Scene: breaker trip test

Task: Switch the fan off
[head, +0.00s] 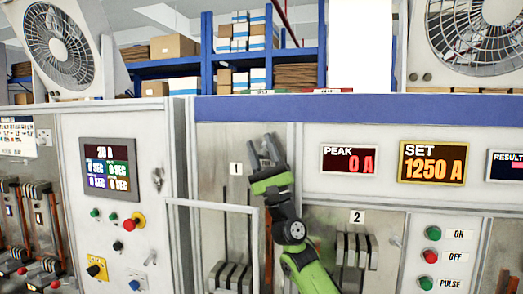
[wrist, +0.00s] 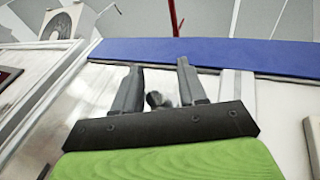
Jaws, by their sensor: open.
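A round grilled fan (head: 58,45) in a pale frame stands on top of the left cabinet; its grille also shows in the wrist view (wrist: 62,20). A second fan (head: 490,35) stands at the top right, partly cut off, with small round fittings (head: 413,76) under it. My gripper (head: 266,148) is open and raised before the grey panel marked 1, just below the blue band. In the wrist view my gripper (wrist: 155,80) points up at that panel. A small dark piece (wrist: 153,98) shows between its fingers; I cannot tell what it is. No switch labelled for a fan is readable.
The left cabinet has a display (head: 109,168), several buttons and a red knob (head: 138,220). A pale rail (head: 210,205) crosses panel 1. ON, OFF and PULSE buttons (head: 432,233) sit at the right. Blue shelves (head: 205,45) with boxes stand behind.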

